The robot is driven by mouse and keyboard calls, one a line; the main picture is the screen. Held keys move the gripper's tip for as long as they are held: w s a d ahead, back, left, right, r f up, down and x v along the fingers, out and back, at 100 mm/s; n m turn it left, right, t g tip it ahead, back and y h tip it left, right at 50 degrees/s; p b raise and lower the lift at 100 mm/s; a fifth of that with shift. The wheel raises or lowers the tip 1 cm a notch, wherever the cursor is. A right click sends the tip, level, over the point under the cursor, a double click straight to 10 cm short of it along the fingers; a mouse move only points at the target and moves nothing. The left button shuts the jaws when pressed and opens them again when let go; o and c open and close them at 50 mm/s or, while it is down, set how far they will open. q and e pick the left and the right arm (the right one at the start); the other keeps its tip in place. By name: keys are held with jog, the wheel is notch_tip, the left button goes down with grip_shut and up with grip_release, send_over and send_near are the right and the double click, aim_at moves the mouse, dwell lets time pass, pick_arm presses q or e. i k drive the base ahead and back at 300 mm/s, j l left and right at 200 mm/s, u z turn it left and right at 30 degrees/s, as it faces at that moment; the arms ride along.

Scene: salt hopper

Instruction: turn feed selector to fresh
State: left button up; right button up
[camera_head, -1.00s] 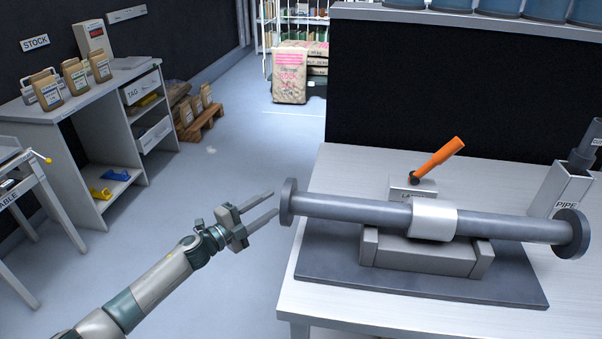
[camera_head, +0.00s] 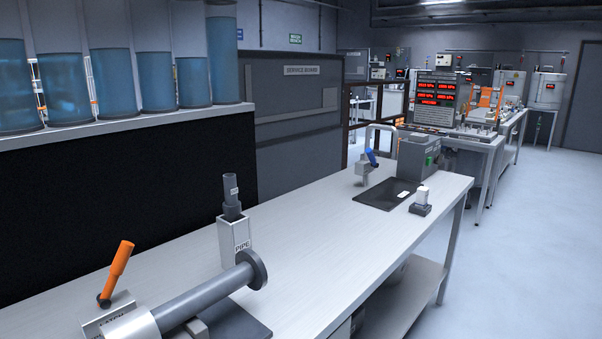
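No part labelled as a feed selector can be made out. An orange-handled lever (camera_head: 119,266) tilts up from a small labelled block at the near left of the bench; its label is cut off or hard to read. A small device with a blue handle (camera_head: 371,157) stands at the far part of the bench. A grey flanged pipe (camera_head: 205,298) lies near the lever, with a white sleeve (camera_head: 131,326) at the bottom edge. Neither of my grippers shows in the head view.
The long bench (camera_head: 300,245) is clear in its middle. A box marked PIPE (camera_head: 234,238) stands upright on it. Beyond are a dark mat (camera_head: 377,193), a grey box with a green button (camera_head: 418,157) and a red-lettered display (camera_head: 434,98). Open floor (camera_head: 535,230) lies to the right.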

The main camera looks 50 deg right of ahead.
aim_at(438, 159)
jog(key=z, duration=0.35)
jog(key=l+z, duration=0.25)
jog(key=z, duration=0.15)
jog(key=i+l+z, duration=0.15)
jog(key=z, duration=0.25)
jog(key=i+l+z, duration=0.1)
jog(key=l+z, duration=0.15)
jog(key=z, duration=0.2)
jog(key=i+l+z, duration=0.2)
jog(key=i+l, duration=0.3)
jog(key=i+l+z, duration=0.2)
jog(key=i+l, duration=0.2)
jog(key=i, duration=0.25)
